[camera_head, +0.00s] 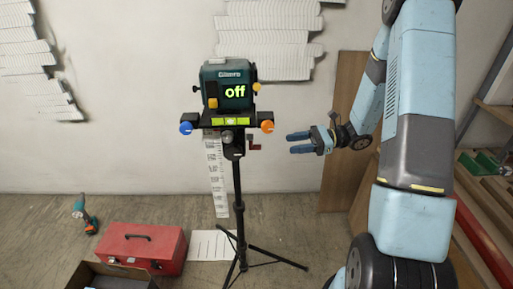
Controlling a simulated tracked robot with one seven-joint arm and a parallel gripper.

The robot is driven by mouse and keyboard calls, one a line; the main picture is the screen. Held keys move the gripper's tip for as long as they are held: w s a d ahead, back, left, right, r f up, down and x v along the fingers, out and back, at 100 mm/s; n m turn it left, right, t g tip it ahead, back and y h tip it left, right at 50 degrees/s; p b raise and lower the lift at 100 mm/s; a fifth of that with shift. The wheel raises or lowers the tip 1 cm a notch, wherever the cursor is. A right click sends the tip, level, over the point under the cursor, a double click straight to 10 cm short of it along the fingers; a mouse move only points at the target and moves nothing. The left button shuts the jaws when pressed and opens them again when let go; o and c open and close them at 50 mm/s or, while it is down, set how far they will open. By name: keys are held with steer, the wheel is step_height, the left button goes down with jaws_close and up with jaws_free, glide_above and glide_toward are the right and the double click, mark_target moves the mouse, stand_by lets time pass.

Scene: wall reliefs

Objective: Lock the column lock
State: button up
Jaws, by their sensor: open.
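A black tripod (239,212) stands upright in the middle of the floor. On its top sits a dark green device (227,85) with a screen that reads "off". Below the device are a blue knob (186,128) on the left, an orange knob (267,127) on the right and a small yellow-green level (231,121). A small red crank handle (254,147) sticks out at the right of the column's top. I cannot tell which part is the column lock. My gripper (290,143) is open and empty, to the right of the tripod head, pointing left, apart from it.
Wooden boards (345,95) lean on the wall behind my arm. A shelf with pieces stands at the right.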

mark_target(257, 149)
steer(key=shift+m+t+y, duration=0.5)
steer(key=shift+m+t, duration=0.2)
steer(key=shift+m, duration=0.2)
steer(key=a+f, duration=0.1)
steer(key=a, duration=0.3)
steer(key=w+a, duration=0.1)
steer(key=a, duration=0.3)
steer(key=w+a+f, duration=0.1)
steer(key=a, duration=0.4)
steer(key=shift+f, duration=0.3)
jaws_close()
